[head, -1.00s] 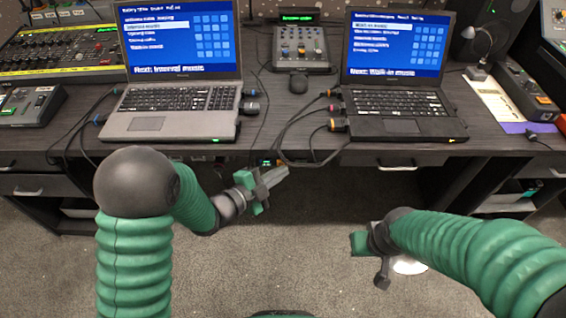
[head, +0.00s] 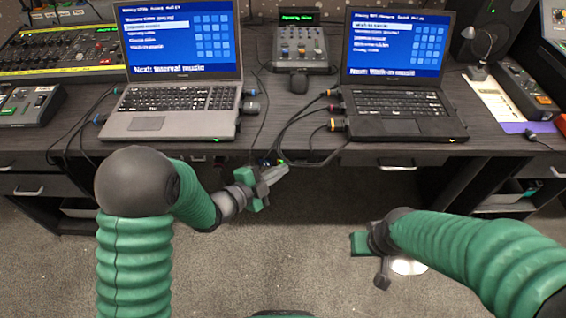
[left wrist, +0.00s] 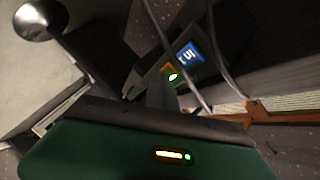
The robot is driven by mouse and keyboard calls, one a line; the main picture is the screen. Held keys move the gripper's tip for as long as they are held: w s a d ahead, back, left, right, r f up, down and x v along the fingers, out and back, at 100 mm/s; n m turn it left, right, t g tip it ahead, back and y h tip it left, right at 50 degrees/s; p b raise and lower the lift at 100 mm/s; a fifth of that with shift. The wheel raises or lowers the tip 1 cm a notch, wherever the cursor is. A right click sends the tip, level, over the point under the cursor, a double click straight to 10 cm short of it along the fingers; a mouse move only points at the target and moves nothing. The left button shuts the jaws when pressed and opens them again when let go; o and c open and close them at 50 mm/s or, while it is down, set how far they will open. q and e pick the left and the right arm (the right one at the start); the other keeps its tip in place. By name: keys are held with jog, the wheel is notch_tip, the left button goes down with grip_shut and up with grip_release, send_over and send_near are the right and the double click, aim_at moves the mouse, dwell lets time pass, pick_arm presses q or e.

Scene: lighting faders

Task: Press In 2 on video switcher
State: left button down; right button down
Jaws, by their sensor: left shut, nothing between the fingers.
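My left gripper (head: 280,173) is shut and empty, just in front of the desk's front edge in the head view. Small lights show at the desk edge beyond its tips, partly hidden by it. In the left wrist view a dark unit carries a lit blue panel (left wrist: 187,56) and a green-yellow light (left wrist: 173,77) close to the finger ends. I cannot read its labels or tell whether this is the video switcher, or whether the fingers touch it. My right gripper (head: 376,262) hangs over the floor, away from the desk; its jaws are not clear.
Two laptops, a silver one (head: 150,122) and a black one (head: 405,128), stand on the desk (head: 300,155). A small fader console (head: 301,52) is between them. A button box (head: 30,105) sits at the left. Cables (head: 292,128) hang near the desk edge by my left gripper.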

pick_arm(q)
jog(key=shift+s, duration=0.75)
jog(key=s, duration=0.5)
jog(key=shift+b, duration=0.3)
dwell(0.7)
